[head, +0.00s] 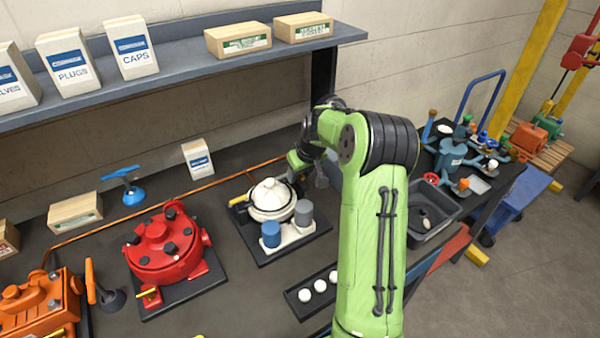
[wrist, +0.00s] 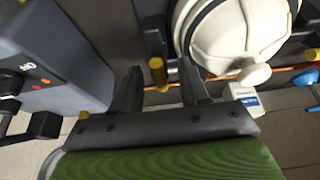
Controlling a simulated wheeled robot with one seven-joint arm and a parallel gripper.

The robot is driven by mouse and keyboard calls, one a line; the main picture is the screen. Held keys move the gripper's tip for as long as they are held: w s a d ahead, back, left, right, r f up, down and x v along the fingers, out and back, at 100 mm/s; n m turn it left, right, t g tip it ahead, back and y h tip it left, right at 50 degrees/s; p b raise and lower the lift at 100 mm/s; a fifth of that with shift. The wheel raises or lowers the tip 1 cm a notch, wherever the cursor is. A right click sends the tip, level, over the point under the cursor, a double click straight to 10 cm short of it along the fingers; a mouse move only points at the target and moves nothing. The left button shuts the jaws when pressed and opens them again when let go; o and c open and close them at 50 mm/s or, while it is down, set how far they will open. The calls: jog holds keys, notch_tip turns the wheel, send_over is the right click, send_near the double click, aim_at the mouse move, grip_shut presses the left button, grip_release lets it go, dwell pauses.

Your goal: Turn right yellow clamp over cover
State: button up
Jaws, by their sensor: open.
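The white motor with its round cover (head: 270,194) stands on a dark tray right of the red motor. The cover also fills the upper right of the wrist view (wrist: 238,30). Between my finger tips in the wrist view is a yellow-ended clamp handle (wrist: 157,72), beside the cover; I cannot tell whether a finger touches it. Another yellow end (wrist: 313,55) shows at the right edge of that view. A yellow clamp (head: 238,203) shows left of the motor in the head view. My gripper (wrist: 160,80) is open; in the head view my arm partly hides it and the right clamp.
Blue (head: 271,234) and grey (head: 304,212) cylinders stand at the motor's front. A red motor (head: 165,245) is to the left, and a tray of white balls (head: 304,294) is in front. A grey unit (wrist: 60,55) is close beside my gripper. The shelf (head: 190,68) overhangs the back.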

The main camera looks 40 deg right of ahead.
grip_shut()
jog(key=shift+m, duration=0.3)
jog(key=m+h+b, duration=0.1)
jog(key=m, duration=0.2)
jog(key=shift+a+m+h, duration=0.15)
jog(key=shift+m+h, duration=0.25)
jog(key=m+g+h, duration=0.1)
jog(key=m, duration=0.3)
jog(key=shift+w+a+r, duration=0.1)
jog(key=shift+w, duration=0.05)
jog(key=m+g, duration=0.1)
jog(key=m, duration=0.2)
jog(key=m+g+h+p, duration=0.1)
jog(key=m, duration=0.1)
jog(key=shift+w+m, duration=0.1)
jog(key=shift+m, duration=0.3)
jog(key=shift+w+m+g+p, duration=0.1)
jog(key=shift+m+g+p, duration=0.9)
jog(key=shift+m, duration=0.9)
